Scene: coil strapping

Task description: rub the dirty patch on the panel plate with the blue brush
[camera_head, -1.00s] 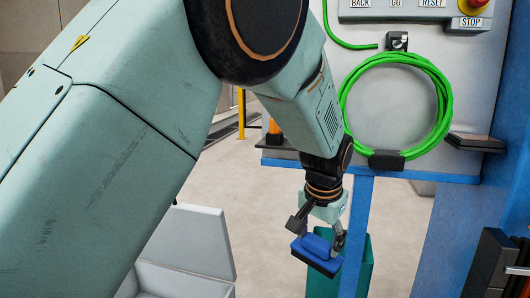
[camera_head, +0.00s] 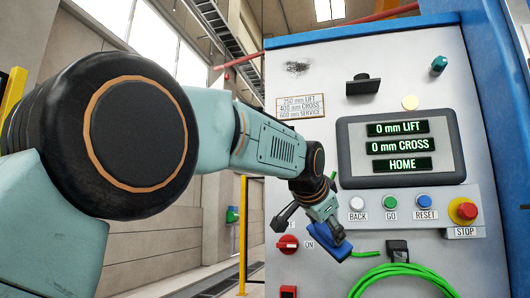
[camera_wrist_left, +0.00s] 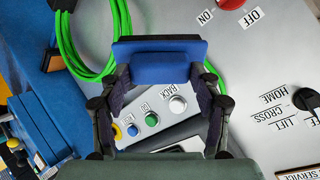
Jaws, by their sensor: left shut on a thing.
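The blue brush (camera_head: 327,240) is held tilted in front of the lower part of the panel plate (camera_head: 310,170). My left gripper (camera_head: 322,212) is shut on it. In the left wrist view the brush (camera_wrist_left: 160,50) sits between the two fingertips (camera_wrist_left: 158,75), with its dark pad at the far side. A dark smudged dirty patch (camera_head: 297,68) is on the upper left of the panel plate, well above the brush and apart from it. My right gripper is not in view.
A screen (camera_head: 400,148), a row of buttons (camera_head: 391,202), a red stop button (camera_head: 466,211) and a red rotary switch (camera_head: 287,244) stand out from the panel. A black knob (camera_head: 362,85) is near the top. A green cable (camera_head: 405,272) hangs at the bottom.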

